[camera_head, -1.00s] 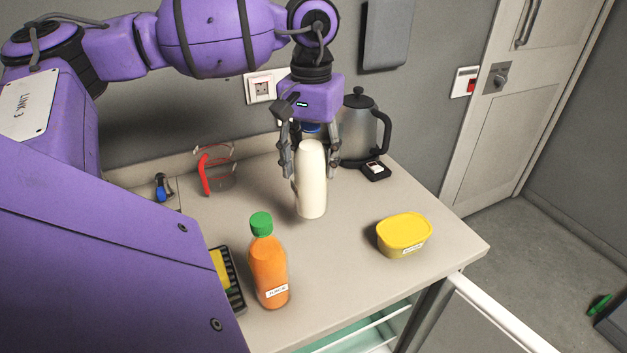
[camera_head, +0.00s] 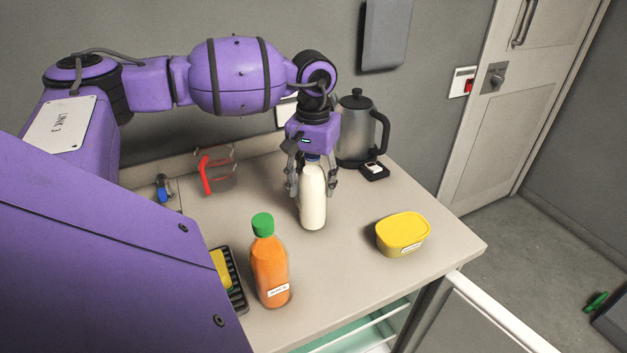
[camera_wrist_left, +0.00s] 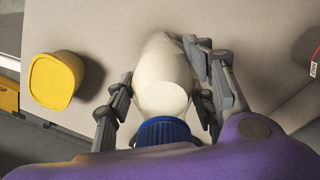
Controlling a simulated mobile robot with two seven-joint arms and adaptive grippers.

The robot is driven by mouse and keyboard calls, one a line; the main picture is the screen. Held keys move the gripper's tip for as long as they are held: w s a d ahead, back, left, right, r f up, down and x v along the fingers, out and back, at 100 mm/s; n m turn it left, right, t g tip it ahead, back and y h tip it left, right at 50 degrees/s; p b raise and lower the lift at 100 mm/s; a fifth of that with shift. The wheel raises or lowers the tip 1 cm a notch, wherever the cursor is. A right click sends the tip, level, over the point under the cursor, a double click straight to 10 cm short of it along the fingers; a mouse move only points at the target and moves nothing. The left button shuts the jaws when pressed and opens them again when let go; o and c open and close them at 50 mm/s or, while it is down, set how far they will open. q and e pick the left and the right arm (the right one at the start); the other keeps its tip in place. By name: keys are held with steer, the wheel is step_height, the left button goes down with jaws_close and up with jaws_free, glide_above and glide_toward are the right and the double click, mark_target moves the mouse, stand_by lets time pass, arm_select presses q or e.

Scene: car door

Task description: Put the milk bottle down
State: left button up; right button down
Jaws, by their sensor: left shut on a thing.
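The milk bottle (camera_head: 313,205) is white with a blue cap and stands upright, at or just above the grey counter top (camera_head: 350,270); I cannot tell whether its base touches. My left gripper (camera_head: 313,187) comes down from above and is shut on the bottle's upper part. In the left wrist view the bottle (camera_wrist_left: 165,85) sits between the two fingers (camera_wrist_left: 163,100), with its blue cap (camera_wrist_left: 163,131) close to the palm. My right gripper does not show.
An orange juice bottle (camera_head: 269,268) with a green cap stands at the front left. A yellow tub (camera_head: 403,235) sits to the right. A kettle (camera_head: 357,130) and a red-handled jug (camera_head: 215,170) are behind. The counter between the milk and the tub is clear.

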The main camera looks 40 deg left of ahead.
arm_select(q)
steer(key=shift+f, duration=0.15)
steer(key=o, duration=1.7)
